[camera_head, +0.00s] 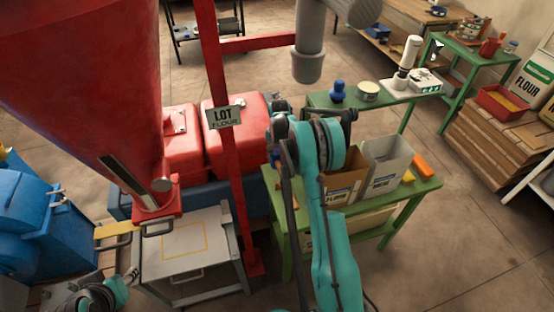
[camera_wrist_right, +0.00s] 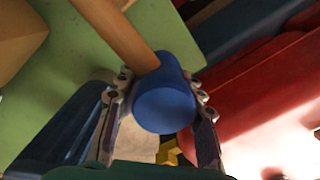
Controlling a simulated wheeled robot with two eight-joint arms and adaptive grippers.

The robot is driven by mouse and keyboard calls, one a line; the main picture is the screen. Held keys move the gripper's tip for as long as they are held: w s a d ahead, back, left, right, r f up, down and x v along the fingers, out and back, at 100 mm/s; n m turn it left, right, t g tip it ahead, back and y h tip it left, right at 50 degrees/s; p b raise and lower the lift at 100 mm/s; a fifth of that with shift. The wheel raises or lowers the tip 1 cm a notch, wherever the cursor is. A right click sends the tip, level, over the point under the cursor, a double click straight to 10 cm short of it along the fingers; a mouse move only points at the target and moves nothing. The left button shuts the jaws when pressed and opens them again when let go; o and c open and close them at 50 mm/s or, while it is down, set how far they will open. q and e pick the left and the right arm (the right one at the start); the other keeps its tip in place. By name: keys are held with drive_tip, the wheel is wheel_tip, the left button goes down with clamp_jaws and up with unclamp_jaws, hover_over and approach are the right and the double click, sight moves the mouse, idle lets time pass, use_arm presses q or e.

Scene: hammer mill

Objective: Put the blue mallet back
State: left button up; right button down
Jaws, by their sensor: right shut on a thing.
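The blue mallet has a blue round head (camera_wrist_right: 165,105) and a wooden handle (camera_wrist_right: 115,30), seen in the right wrist view. My right gripper (camera_wrist_right: 160,86) is shut on the head, one finger on each side. The handle runs up and left over a green surface. In the head view my right gripper (camera_head: 277,148) is small and partly covered by my teal arm, beside the left end of the near green table (camera_head: 425,190). My left arm shows at the lower left corner; its fingers are not clear. The mallet's resting place cannot be made out.
A cardboard bin (camera_head: 342,187) and a grey bin (camera_head: 387,160) stand on the near green table. A grey spout (camera_head: 308,60) hangs above. Open floor lies right.

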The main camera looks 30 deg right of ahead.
sight(277, 150)
drive_tip(key=shift+f+b, duration=1.35)
drive_tip(key=shift+f, duration=0.7)
drive_tip(key=c, duration=0.9)
unclamp_jaws()
drive_tip(key=shift+r, duration=0.1)
wheel_tip(277, 150, up, 12)
drive_tip(key=shift+d, duration=0.15)
